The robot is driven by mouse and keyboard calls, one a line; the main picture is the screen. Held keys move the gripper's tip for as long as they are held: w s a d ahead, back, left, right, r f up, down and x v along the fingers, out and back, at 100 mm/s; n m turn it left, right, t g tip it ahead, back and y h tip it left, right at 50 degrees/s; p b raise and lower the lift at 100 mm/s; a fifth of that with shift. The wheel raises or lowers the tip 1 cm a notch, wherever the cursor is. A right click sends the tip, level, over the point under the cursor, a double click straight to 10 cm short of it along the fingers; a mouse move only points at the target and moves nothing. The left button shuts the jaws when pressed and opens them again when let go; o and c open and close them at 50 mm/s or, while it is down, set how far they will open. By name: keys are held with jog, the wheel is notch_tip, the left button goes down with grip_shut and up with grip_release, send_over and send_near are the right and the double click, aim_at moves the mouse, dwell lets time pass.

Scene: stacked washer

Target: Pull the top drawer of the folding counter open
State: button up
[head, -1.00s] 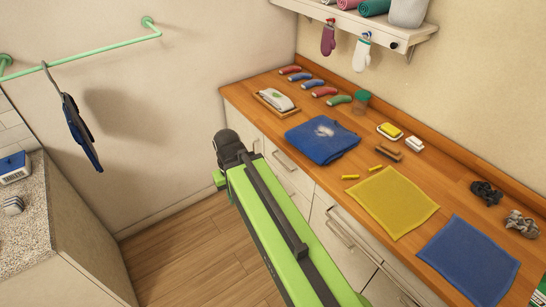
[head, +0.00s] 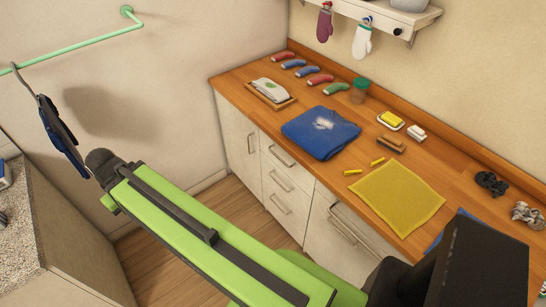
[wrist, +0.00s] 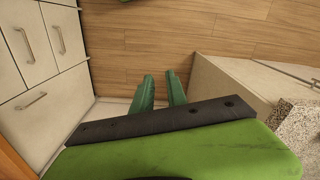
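The folding counter (head: 243,85) has a wooden top and pale fronts. Its top drawer (head: 288,153), with a bar handle (head: 280,156), is the upper one in a stack of drawers and sits shut.
A cabinet door (head: 238,135) is left of the drawers and wider fronts (head: 335,240) are right. Folded blue cloth (head: 320,135) and a yellow cloth (head: 398,198) lie on top. A speckled counter (head: 18,225) stands at the left. Wooden floor (head: 205,210) lies between.

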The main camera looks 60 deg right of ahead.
jog(key=m+g+h+b, duration=0.45)
jog(key=h+b, duration=1.05)
jog(key=b, duration=2)
send_near(279, 158)
jog(key=shift+n, duration=0.45)
jog(key=b+x, duration=0.1)
jog(key=x, duration=0.2)
jog(key=b+x, duration=0.1)
jog(key=x, duration=0.3)
jog(key=b+x, duration=0.1)
jog(key=x, duration=0.2)
jog(key=shift+w+d+f, duration=0.2)
jog(key=shift+d+f, duration=0.05)
jog(key=shift+c, duration=0.4)
grip_shut()
